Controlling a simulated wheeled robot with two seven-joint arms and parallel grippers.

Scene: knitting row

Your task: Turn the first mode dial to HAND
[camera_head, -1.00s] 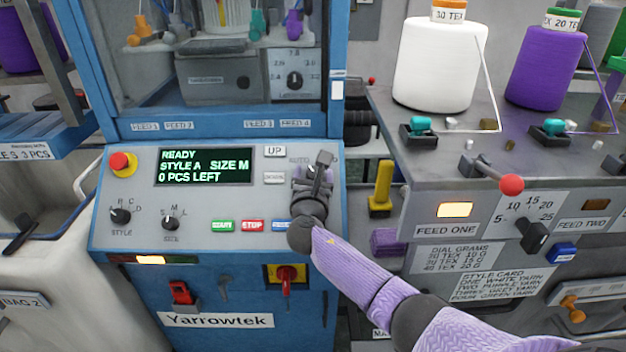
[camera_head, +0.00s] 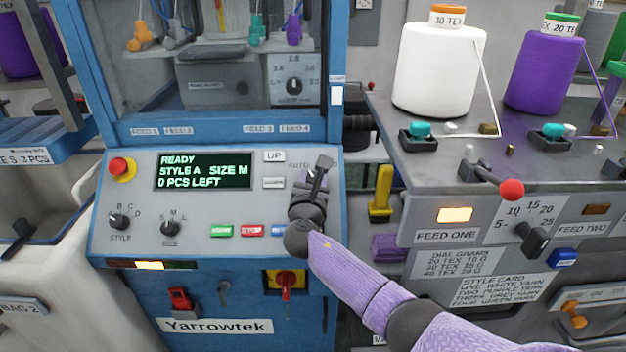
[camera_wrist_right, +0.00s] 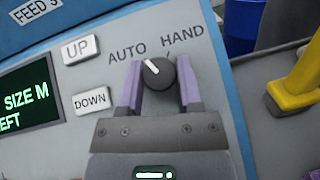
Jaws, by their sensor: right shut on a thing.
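The mode dial (camera_wrist_right: 161,73) is a dark round knob on the sloping grey panel, with AUTO printed at its upper left and HAND at its upper right. Its white pointer mark points up and left, toward the AUTO side. My right gripper (camera_wrist_right: 160,82) has its two purple fingers on either side of the dial and is shut on it. In the head view the right gripper (camera_head: 314,180) stands at the panel's right part and hides the dial and the HAND label. My left gripper is in neither view.
UP (camera_wrist_right: 82,49) and DOWN (camera_wrist_right: 90,99) buttons sit left of the dial. The display (camera_head: 203,171) reads READY, STYLE A, SIZE M. A red emergency button (camera_head: 118,166) is at the panel's left. A yellow-handled thing (camera_head: 383,190) and a yarn feed unit stand to the right.

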